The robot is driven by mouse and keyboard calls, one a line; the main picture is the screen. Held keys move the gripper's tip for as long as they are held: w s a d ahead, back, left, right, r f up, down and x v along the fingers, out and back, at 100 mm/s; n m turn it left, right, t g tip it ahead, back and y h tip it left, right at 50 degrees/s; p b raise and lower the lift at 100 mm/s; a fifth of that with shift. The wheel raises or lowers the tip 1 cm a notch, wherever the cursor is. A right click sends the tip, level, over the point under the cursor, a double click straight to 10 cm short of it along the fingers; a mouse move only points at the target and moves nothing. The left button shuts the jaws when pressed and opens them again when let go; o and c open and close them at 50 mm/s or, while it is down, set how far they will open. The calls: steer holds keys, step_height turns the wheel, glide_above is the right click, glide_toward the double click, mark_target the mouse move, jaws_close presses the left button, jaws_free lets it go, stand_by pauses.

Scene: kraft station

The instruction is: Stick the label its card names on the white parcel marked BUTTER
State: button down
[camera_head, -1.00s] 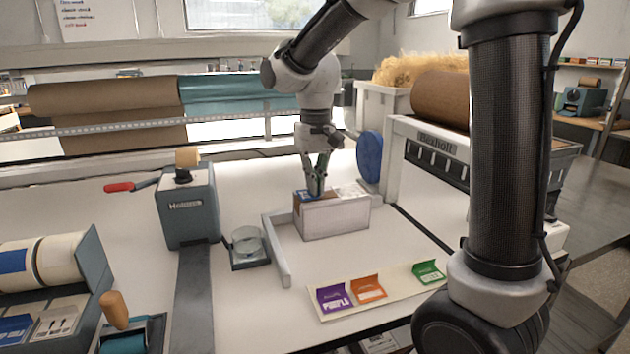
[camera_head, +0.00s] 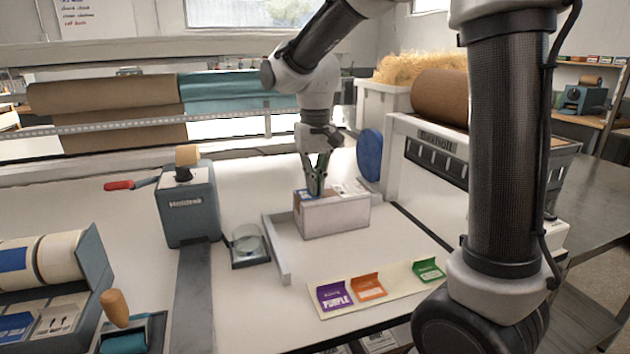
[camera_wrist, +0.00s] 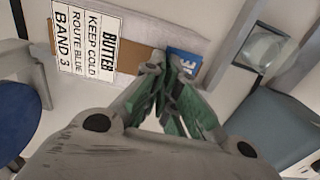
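The white parcel (camera_head: 335,218) stands on the bench; the wrist view shows its top (camera_wrist: 150,38). A printed card (camera_wrist: 85,38) on it reads BUTTER, KEEP COLD, ROUTE BLUE, BAND 3. A brown strip (camera_wrist: 125,60) crosses the parcel beside the card. A blue label (camera_wrist: 186,64), its lettering partly hidden, is at the strip's end, right at my fingertips. My gripper (camera_head: 316,192) points down at the parcel's top left, its fingertips (camera_wrist: 164,66) close together. I cannot tell whether they pinch the label or only touch it. Whether the label lies fully flat is also unclear.
A backing strip (camera_head: 395,290) in front holds purple (camera_head: 334,296), orange (camera_head: 368,287) and green (camera_head: 428,270) labels. A low white guide (camera_head: 277,250) runs left of the parcel. A glass dish (camera_head: 248,243) and grey dispenser (camera_head: 188,205) stand further left; a blue disc (camera_head: 370,155) stands behind right.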

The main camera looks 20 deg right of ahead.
steer(key=shift+f, duration=0.2)
steer(key=c, duration=1.6)
jaws_free()
steer(key=shift+o, duration=0.2)
steer(key=shift+r, duration=0.1)
steer(key=shift+r, duration=2.2)
